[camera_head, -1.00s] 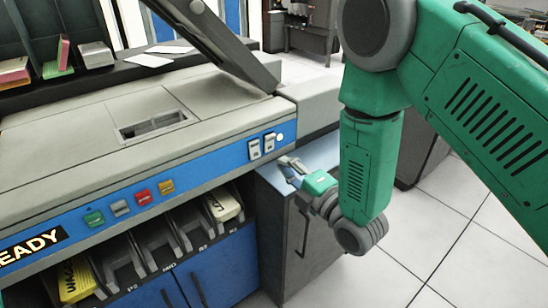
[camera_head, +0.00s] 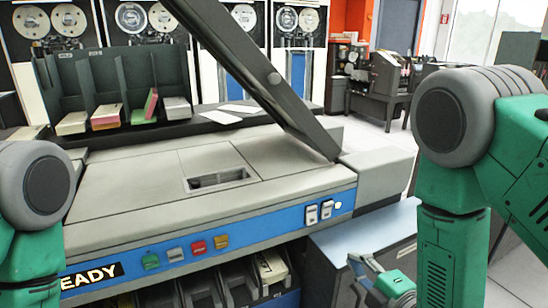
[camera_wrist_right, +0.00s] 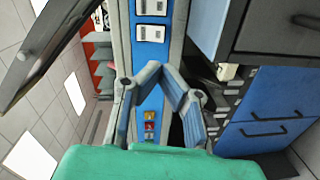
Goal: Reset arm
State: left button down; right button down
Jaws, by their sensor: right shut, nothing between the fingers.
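My right gripper (camera_head: 364,270) shows at the bottom of the head view, beside the front right corner of the grey card machine (camera_head: 110,218). In the right wrist view the right gripper (camera_wrist_right: 161,70) has its fingers drawn together with nothing between them. The machine's blue panel and switches show behind it. My right arm (camera_head: 450,240) hangs down at the right of the head view, bent at a grey joint. Part of my left arm (camera_head: 28,250) shows at the left edge; its gripper is out of view.
A slanted dark lid (camera_head: 265,80) rises from the machine. Colored buttons (camera_head: 198,247) and white switches (camera_head: 319,211) line its blue front, above card slots (camera_head: 235,283). A light-topped cabinet (camera_head: 365,235) stands close by the right gripper. A card rack and tape drives stand behind.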

jog(key=s+d+f+m+g+h, duration=0.3)
jog(key=s+f+m+g, duration=0.25)
jog(key=f, duration=0.45)
jog(key=s+d+f+m+g+h, duration=0.1)
jog(key=s+f+m+g, duration=0.4)
jog(key=s, duration=0.6)
jog(key=s+d+f+m+g+h, duration=0.1)
jog(key=s+d+f+m+g, duration=0.2)
jog(key=s+m, duration=0.6)
jog(key=s+f+g, duration=0.2)
jog(key=s+f, duration=0.1)
jog(key=shift+d+f, duration=0.15)
jog(key=shift+f, duration=0.25)
